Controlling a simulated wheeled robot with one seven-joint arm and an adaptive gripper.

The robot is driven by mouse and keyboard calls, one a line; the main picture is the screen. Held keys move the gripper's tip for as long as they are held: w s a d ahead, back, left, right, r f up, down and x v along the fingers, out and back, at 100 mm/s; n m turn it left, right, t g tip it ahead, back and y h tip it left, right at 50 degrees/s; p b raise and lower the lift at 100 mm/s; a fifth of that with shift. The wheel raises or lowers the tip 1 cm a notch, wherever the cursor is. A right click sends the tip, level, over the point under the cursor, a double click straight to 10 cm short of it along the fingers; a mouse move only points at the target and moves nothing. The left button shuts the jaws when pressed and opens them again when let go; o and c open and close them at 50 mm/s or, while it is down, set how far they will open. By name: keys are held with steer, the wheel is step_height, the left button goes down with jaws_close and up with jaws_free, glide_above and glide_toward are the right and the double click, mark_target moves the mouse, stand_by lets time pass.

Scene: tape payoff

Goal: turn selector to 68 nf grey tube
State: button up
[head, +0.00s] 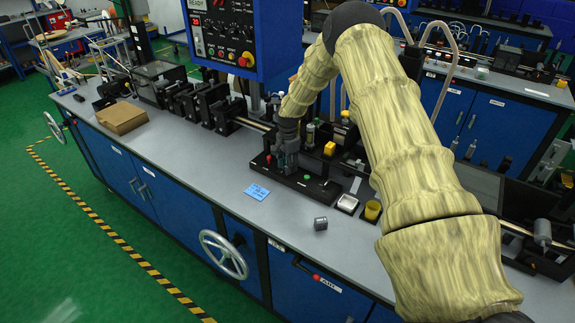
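My gripper (284,158) is at the end of my cloth-covered arm, pointing down over a black base plate (325,191) on the grey bench. The fingers are small and dark here, and I cannot tell whether they are open, shut or touching anything. A selector is not clearly visible; the part of the plate under my gripper is hidden by it. Red and green buttons sit on the plate, the green one (306,178) to the right of my gripper. A short grey cylinder (320,224) lies on the bench in front of the plate. I cannot read any tube label.
A blue note (256,191) lies left of the cylinder. A yellow cup (372,210) and a small white-topped tray (347,204) stand right of the plate. A cardboard box (122,118) is far left. A blue control panel (232,35) hangs behind my gripper. The front bench strip is mostly clear.

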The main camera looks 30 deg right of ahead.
steer(key=c, duration=0.6)
steer(key=shift+o, duration=0.2)
steer(key=n+b, duration=0.2)
steer(key=n, duration=0.1)
steer(key=shift+f, duration=0.1)
steer(key=n+b, duration=0.2)
steer(key=n, duration=0.1)
steer(key=shift+d, duration=0.1)
steer(key=n+b, duration=0.2)
steer(key=n, duration=0.4)
steer(key=shift+n+b, duration=0.3)
steer(key=shift+n, duration=0.1)
steer(key=n+b, duration=0.1)
steer(key=n, duration=0.4)
steer(key=shift+n, duration=0.3)
steer(key=n, duration=0.2)
steer(key=n+b, duration=0.1)
steer(key=n, duration=0.2)
steer(key=shift+w+d+r, duration=0.1)
steer(key=shift+r, duration=0.1)
steer(key=shift+n, duration=0.3)
